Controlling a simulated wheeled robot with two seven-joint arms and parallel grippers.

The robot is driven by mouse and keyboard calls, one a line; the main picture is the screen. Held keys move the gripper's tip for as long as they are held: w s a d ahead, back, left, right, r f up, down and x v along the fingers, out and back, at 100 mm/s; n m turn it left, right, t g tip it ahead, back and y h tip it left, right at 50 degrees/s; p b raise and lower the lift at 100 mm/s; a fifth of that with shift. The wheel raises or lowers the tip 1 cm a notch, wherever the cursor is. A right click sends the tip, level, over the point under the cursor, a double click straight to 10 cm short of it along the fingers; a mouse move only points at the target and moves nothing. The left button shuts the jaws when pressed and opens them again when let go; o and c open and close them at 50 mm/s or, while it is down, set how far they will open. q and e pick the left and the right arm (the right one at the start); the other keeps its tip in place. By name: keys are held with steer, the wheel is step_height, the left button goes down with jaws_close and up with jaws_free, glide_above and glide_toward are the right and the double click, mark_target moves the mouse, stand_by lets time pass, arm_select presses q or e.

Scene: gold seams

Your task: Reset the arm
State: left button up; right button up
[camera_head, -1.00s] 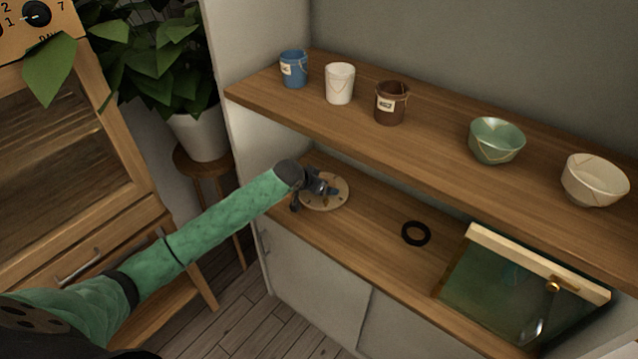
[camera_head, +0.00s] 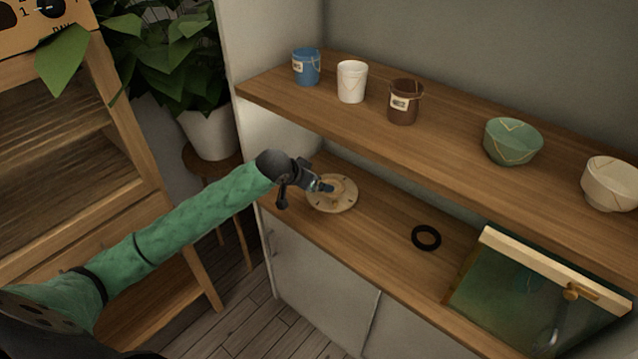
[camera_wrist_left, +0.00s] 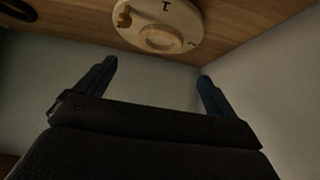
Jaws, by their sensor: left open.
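My left arm reaches in from the left in the head view. Its gripper (camera_head: 322,186) is in front of a round pale wooden disc (camera_head: 345,203) on the lower shelf, at the shelf's left end. In the left wrist view the gripper (camera_wrist_left: 155,85) has its two dark fingers wide apart with nothing between them. The wooden disc also shows there (camera_wrist_left: 180,38), beyond the fingers, with a knob and a raised ring on it. My right gripper is not in view.
The upper shelf (camera_head: 440,137) holds a blue bucket (camera_head: 306,68), a white cup (camera_head: 352,82), a brown bucket (camera_head: 405,102), a green bowl (camera_head: 512,142) and a cream bowl (camera_head: 612,184). The lower shelf has a black ring (camera_head: 426,228) and a glass-fronted box (camera_head: 500,290). A plant (camera_head: 165,60) stands left.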

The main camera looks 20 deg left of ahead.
arm_select(q)
steer(key=shift+s+a+r, duration=0.15)
steer(key=shift+s+r, duration=0.25)
steer(key=shift+r, duration=0.05)
steer(key=shift+g, duration=0.4)
steer(key=s+d+f, duration=0.1)
steer(key=s+f, duration=0.1)
steer(key=s+d+f, duration=0.2)
steer(key=s, duration=0.1)
steer(key=s+d+f, duration=0.2)
steer(key=s, duration=0.1)
steer(key=s+d+f+n+g+y, duration=0.15)
steer(key=s+f, duration=0.25)
steer(key=s, duration=1.1)
steer(key=s+f+n+g+y, duration=0.1)
steer(key=s+f+g, duration=0.25)
steer(key=s, duration=1.15)
steer(key=s+d+f, duration=0.1)
steer(key=d+f, duration=0.1)
steer(key=f, duration=0.5)
steer(key=s+d+f+g, duration=0.1)
steer(key=d+f, duration=0.2)
steer(key=f, duration=0.4)
steer(key=shift+s+d+f, duration=0.15)
steer(key=shift+s+f, duration=0.2)
